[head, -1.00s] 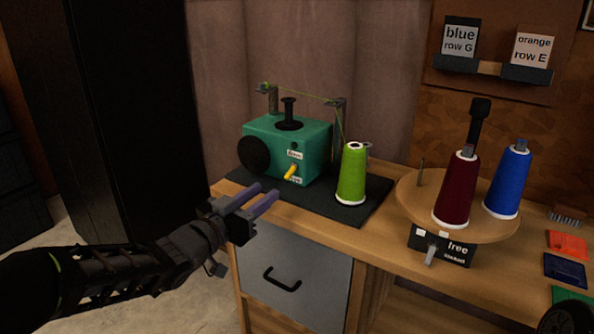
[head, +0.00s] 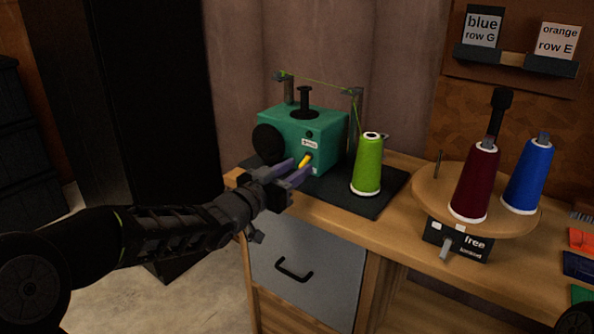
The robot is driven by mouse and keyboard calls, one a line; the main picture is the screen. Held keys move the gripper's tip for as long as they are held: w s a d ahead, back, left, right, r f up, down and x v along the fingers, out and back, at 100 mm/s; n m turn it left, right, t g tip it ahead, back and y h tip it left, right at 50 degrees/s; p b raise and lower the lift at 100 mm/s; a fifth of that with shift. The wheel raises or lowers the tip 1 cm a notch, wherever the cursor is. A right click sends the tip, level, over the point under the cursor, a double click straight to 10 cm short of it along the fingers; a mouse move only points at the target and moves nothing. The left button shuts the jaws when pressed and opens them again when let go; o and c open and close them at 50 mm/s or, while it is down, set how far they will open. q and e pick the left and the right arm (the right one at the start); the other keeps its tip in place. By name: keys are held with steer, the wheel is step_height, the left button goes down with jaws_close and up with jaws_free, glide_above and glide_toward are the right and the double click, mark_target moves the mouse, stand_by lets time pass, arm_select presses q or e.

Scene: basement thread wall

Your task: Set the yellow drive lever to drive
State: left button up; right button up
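The yellow drive lever (head: 306,159) is on the front face of the green winder box (head: 300,130), below a small white label (head: 310,143). It slants, with its upper end to the right. My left gripper (head: 300,172) is in front of the box with its two purple fingers apart, one on each side of the lever's lower end in this view. I cannot tell whether they touch it. A lower label is hidden by the fingers.
A green thread cone (head: 368,165) stands on the dark mat (head: 380,203) right of the box, with thread running over the guide posts. A round wooden turntable (head: 430,190) holds dark red (head: 474,185) and blue (head: 528,178) cones. A grey drawer (head: 305,265) is below.

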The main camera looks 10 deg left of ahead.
arm_select(q)
steer(key=shift+w+d, duration=0.2)
steer(key=shift+w, duration=0.3)
steer(key=shift+c, duration=0.3)
jaws_close()
